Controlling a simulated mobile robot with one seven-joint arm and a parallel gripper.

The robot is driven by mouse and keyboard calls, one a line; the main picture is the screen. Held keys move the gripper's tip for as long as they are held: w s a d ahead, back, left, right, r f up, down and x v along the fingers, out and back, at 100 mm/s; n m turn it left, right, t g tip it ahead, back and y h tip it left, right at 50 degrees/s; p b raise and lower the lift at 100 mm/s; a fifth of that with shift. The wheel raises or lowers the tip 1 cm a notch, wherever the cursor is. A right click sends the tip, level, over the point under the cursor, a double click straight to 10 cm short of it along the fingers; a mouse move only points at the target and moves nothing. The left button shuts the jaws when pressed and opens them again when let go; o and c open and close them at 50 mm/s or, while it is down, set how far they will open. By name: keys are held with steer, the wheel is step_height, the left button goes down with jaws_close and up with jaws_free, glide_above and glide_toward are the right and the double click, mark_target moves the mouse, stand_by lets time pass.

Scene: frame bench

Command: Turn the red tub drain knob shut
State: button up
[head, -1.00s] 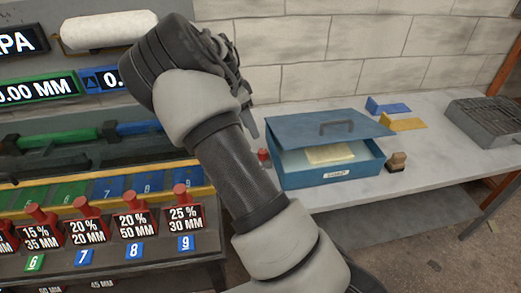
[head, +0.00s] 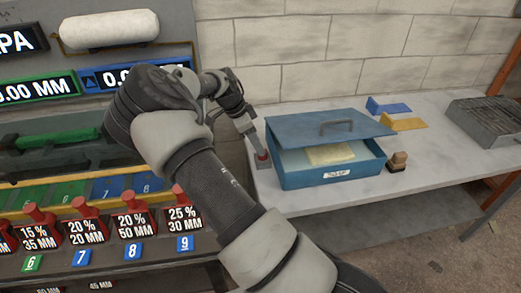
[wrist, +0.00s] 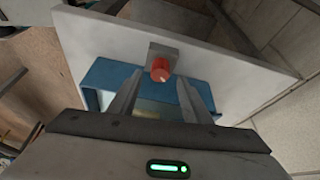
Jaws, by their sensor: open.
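The red knob (head: 262,155) sits at the left end of the bench, beside the blue tub (head: 335,172), partly covered by my gripper. In the wrist view the knob (wrist: 160,70) shows on a small grey plate. The tub (wrist: 110,76) has a blue lid standing partly open, with something yellowish inside. My gripper (head: 253,140) reaches down over the knob. In the wrist view my gripper (wrist: 159,84) is open, its fingers on either side of the knob's line. I cannot tell whether they touch it.
A wooden-handled stamp (head: 397,161) stands right of the tub. Blue (head: 388,105) and yellow (head: 403,123) pieces lie behind it, and a grey grated tray (head: 485,120) is at far right. A control panel with several red levers (head: 133,200) stands left. The bench front is clear.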

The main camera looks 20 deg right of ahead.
steer(key=shift+x, duration=1.95)
steer(key=c, duration=1)
steer(key=shift+c, duration=0.2)
steer(key=n+t+b, duration=0.1)
steer(key=n+b, duration=0.1)
steer(key=n, duration=0.2)
steer(key=shift+s+t, duration=0.15)
steer(key=shift+t, duration=0.25)
steer(key=shift+d+n+t+y+b, duration=0.1)
steer(key=shift+n+t+y+b, duration=0.45)
steer(key=shift+n, duration=1.15)
steer(key=o, duration=1)
steer(key=shift+s, duration=0.1)
